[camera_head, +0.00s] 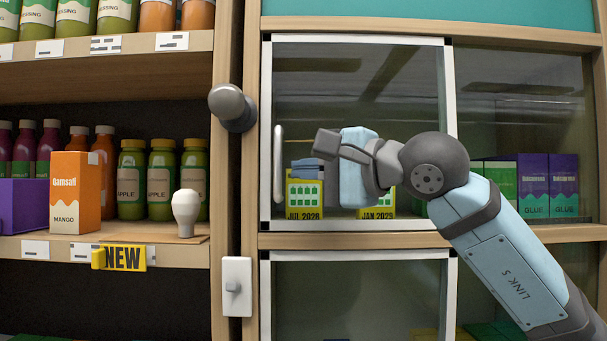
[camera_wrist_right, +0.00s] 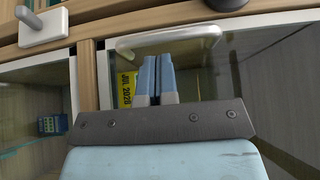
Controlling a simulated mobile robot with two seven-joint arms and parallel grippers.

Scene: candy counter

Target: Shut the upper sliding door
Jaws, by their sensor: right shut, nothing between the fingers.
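The upper sliding door (camera_head: 449,100) is a white-framed glass panel over the left half of the upper cabinet opening. Its left frame stands close beside the wooden post. A white upright bar handle (camera_head: 278,163) is on its left side; it also shows in the wrist view (camera_wrist_right: 190,37). My right gripper (camera_head: 305,168) is in front of the glass, just right of the handle, with its fingers pointing left. In the wrist view its blue fingers (camera_wrist_right: 157,75) are together and empty, with tips close to the handle bar. I cannot tell whether they touch it. My left gripper is not in view.
A grey knob (camera_head: 232,107) sticks out left of the door. A white switch (camera_head: 237,286) is below it. A lower white-framed door (camera_head: 350,256) is underneath. Yellow calendar boxes (camera_head: 304,199) and purple glue boxes (camera_head: 564,183) stand inside. Open shelves with bottles are at left.

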